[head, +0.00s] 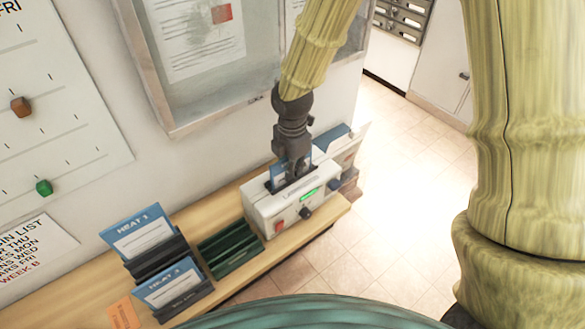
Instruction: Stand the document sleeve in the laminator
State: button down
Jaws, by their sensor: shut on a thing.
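The laminator (268,218) is a white box with a green display, a red switch and dark knobs on its front, standing on the wooden shelf. My gripper (293,176) points down directly above its top. It is shut on the document sleeve (277,176), a blue-edged sheet that stands upright at the laminator's top opening. The fingers hide part of the sleeve. How deep its lower edge sits in the slot cannot be told from this view.
A dark green rack (230,247) stands left of the laminator. Farther left, a black holder (160,262) carries blue-and-white heat cards (140,232). An orange card (123,313) lies on the wooden shelf (330,219). A blue-topped box (338,139) stands behind. A glass-fronted notice case (205,60) hangs close above.

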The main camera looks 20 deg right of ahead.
jog(key=shift+s+f, duration=0.55)
jog(key=shift+f, duration=0.2)
jog(key=c, duration=1.7)
grip_release()
jog(key=shift+o, duration=0.8)
jog(key=shift+w+r, duration=0.25)
jog(key=shift+r, duration=0.35)
notch_tip(320, 180, up, 12)
jog(key=shift+w+r, duration=0.15)
